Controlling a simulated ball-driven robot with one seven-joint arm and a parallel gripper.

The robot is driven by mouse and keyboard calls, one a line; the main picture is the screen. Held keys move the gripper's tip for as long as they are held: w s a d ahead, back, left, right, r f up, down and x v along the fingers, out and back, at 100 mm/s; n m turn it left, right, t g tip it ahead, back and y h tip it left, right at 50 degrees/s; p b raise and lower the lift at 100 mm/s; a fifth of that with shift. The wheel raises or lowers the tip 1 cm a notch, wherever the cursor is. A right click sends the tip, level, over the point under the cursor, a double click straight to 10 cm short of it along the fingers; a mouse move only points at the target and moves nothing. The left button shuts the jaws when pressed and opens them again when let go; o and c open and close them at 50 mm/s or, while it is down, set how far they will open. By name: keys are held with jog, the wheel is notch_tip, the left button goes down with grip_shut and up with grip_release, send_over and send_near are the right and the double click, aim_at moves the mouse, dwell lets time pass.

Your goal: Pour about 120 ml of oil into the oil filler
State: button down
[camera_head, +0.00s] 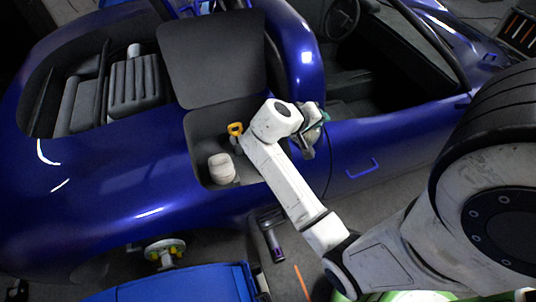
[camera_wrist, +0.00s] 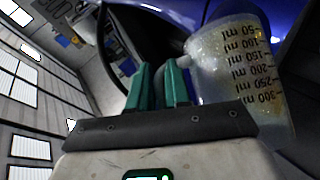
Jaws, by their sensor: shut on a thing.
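A clear measuring jug (camera_wrist: 240,75) with black ml marks fills the right of the wrist view. Its 50 mark is at the picture's top and its 300 mark near the bottom; yellowish drops or liquid show inside, but the level is unclear. My gripper (camera_wrist: 160,80), with teal fingers, is shut on the jug's pale side part. In the head view my gripper (camera_head: 318,126) is above the blue car's side, right of the open bay; the jug is mostly hidden there. I cannot tell which is the oil filler.
A dark hatch panel (camera_head: 211,65) stands open behind the bay. The blue car body (camera_head: 110,185) surrounds the bay. A blue box (camera_head: 175,284) and a dark tool-like object (camera_head: 272,238) are at the front. Another bay with grey ribbed parts (camera_head: 134,88) is at upper left.

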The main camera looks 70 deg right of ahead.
jog(key=shift+w+a+r+n+g+h+b, duration=0.1)
jog(key=shift+w+r+n+g+h+b, duration=0.1)
jog(key=shift+w+n+g+b, duration=0.25)
jog(key=shift+w+r+n+g+h+b, duration=0.1)
jog(key=shift+w+n+g+h, duration=0.15)
jog(key=shift+g, duration=0.4)
dwell(1.6)
jog(key=shift+w+r+g+p, duration=0.3)
jog(key=shift+w+p, duration=0.05)
jog(key=shift+w, duration=0.15)
jog(key=shift+r+n+h, duration=0.25)
jog(key=shift+n, duration=0.05)
jog(key=shift+w+r+g+p, duration=0.2)
jog(key=shift+w+g+p, duration=0.1)
jog(key=shift+w+a+n, duration=0.1)
jog(key=shift+w+n, duration=0.05)
jog(key=shift+n, duration=0.15)
dwell(0.3)
jog(key=s, duration=0.2)
jog(key=s+f+m+t, duration=0.1)
jog(key=shift+s+f+b, duration=0.1)
jog(key=shift+s+b, duration=0.25)
jog(key=shift+b, duration=0.05)
jog(key=shift+s+d+f+m+t+y, duration=0.15)
jog(key=shift+s+f+m+t+y, duration=0.3)
jog(key=shift+f+m+t, duration=0.4)
jog(key=shift+s+d+f+m+t+y, duration=0.1)
jog(key=shift+s+f+m+t+y, duration=0.35)
jog(key=shift+t, duration=0.7)
